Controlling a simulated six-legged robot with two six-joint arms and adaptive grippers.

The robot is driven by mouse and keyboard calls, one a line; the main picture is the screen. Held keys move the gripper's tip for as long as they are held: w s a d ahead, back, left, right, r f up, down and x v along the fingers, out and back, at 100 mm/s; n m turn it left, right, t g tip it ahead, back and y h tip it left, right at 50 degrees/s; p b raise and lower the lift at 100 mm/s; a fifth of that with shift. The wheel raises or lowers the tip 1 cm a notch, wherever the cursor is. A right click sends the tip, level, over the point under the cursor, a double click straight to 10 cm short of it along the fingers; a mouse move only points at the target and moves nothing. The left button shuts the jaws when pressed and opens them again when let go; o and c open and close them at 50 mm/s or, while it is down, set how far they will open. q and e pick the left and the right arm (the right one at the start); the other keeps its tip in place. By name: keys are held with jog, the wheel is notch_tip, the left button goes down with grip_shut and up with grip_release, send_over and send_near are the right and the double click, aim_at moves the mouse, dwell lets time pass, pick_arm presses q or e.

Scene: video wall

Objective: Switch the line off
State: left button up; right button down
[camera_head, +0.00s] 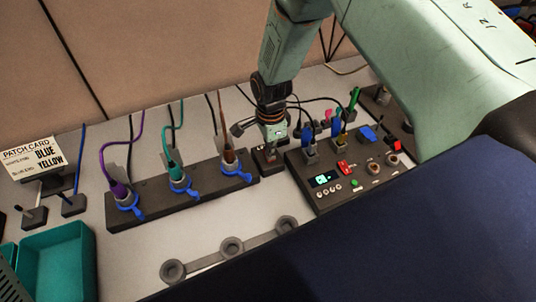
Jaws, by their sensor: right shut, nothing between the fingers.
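My right gripper (272,134) comes down from the top centre and is shut and empty. Its tip is right above a small dark box (268,160) with a reddish mark, between the cable strip and the control panel. The gripper hides the top of this box, so I cannot tell if they touch or what switch sits there. The dark control panel (322,203) stands to the right, with a small lit display (324,179), a red switch (345,167), a green button (355,183) and round knobs. I cannot read which control is the line switch. My left gripper is out of view.
A dark strip (150,212) to the left holds purple, teal and brown plugs with blue clips. A patch card (36,158) reads BLUE and YELLOW. A teal tray (57,262) is at lower left. A grey bar with round cups (232,245) lies in front. Cables rise behind the panel.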

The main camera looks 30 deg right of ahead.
pick_arm(q)
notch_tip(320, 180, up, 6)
jog(key=p, duration=0.6)
pick_arm(e)
notch_tip(320, 180, up, 7)
jog(key=shift+r, duration=0.1)
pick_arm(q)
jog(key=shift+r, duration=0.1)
pick_arm(e)
jog(key=shift+s, duration=0.15)
